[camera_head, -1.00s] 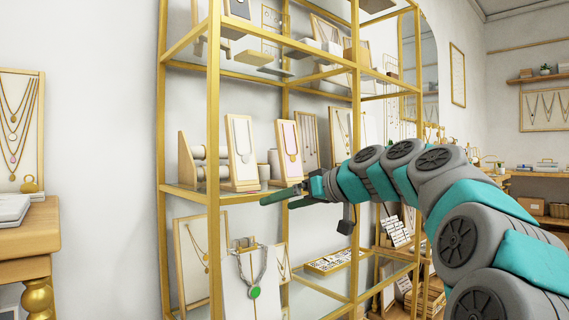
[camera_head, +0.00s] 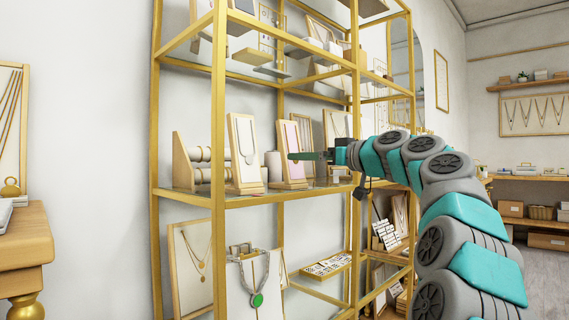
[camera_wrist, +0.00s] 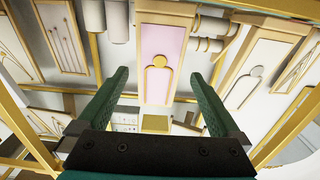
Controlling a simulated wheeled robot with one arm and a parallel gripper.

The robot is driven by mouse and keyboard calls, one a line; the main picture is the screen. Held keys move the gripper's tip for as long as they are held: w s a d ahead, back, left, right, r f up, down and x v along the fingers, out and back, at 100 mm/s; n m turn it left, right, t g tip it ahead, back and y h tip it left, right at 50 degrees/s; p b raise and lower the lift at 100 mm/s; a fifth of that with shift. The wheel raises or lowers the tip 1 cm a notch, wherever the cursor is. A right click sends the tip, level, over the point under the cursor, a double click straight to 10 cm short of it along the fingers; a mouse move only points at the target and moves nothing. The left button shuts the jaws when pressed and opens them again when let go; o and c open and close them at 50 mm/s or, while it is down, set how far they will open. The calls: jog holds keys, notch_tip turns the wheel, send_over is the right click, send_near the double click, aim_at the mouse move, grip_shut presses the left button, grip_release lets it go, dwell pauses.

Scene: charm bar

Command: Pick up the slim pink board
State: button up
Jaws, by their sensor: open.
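The slim pink board (camera_head: 294,172) is an upright panel in a pale wooden frame, standing on the middle glass shelf (camera_head: 265,197). In the wrist view the board (camera_wrist: 157,50) shows a pink face with a gold necklace outline, ahead of my jaws and between them in the picture. My gripper (camera_head: 291,156) is open with nothing in its jaws. In the head view its dark green fingers cross in front of the board's middle and hide part of it. The two fingers also show in the wrist view (camera_wrist: 157,74). I cannot tell whether they touch the board.
A white necklace board (camera_head: 244,150) stands close to the left of the pink one, with a roll holder (camera_head: 186,162) beyond it. A white cylinder (camera_head: 272,165) is between the boards. Gold shelf posts (camera_head: 218,110) stand in front. Another shelf is above.

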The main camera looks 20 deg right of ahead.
jog(key=x, duration=0.5)
jog(key=shift+w+a+p, duration=0.1)
jog(key=shift+w+p, duration=0.1)
jog(key=shift+p, duration=0.15)
jog(key=x, duration=0.2)
jog(key=p+x, duration=0.1)
jog(key=x, duration=0.2)
jog(key=shift+f, duration=0.25)
jog(key=c, duration=1.4)
